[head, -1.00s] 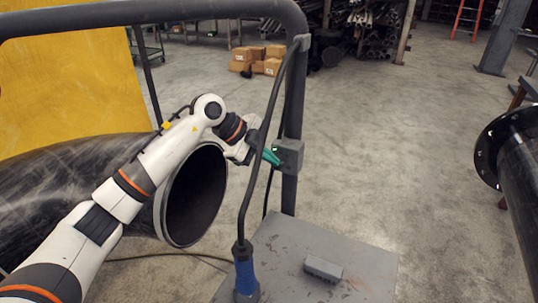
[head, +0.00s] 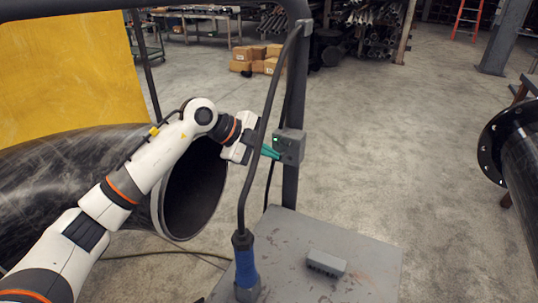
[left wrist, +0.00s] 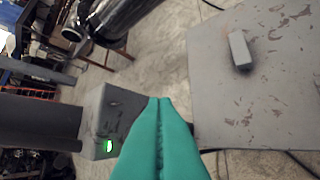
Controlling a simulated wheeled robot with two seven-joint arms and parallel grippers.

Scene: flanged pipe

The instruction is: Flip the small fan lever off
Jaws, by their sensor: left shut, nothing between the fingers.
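A small grey switch box (head: 289,146) with a lit green light on its face is fixed to the dark upright post. I cannot make out the fan lever itself in either view. My left gripper (head: 270,153) has teal fingers, shut and empty, at the box's left side just below the green light. In the left wrist view the shut fingers (left wrist: 159,100) overlap the edge of the switch box (left wrist: 110,112), with the green light beside them. I cannot tell whether they touch the box. My right gripper is not in view.
A dark hose with a blue handle (head: 245,268) rises in front of my left wrist. A grey tabletop (head: 290,230) carries a small grey block (head: 326,263). A large black pipe (head: 195,195) lies behind my left arm. Open floor (head: 410,150) is to the right.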

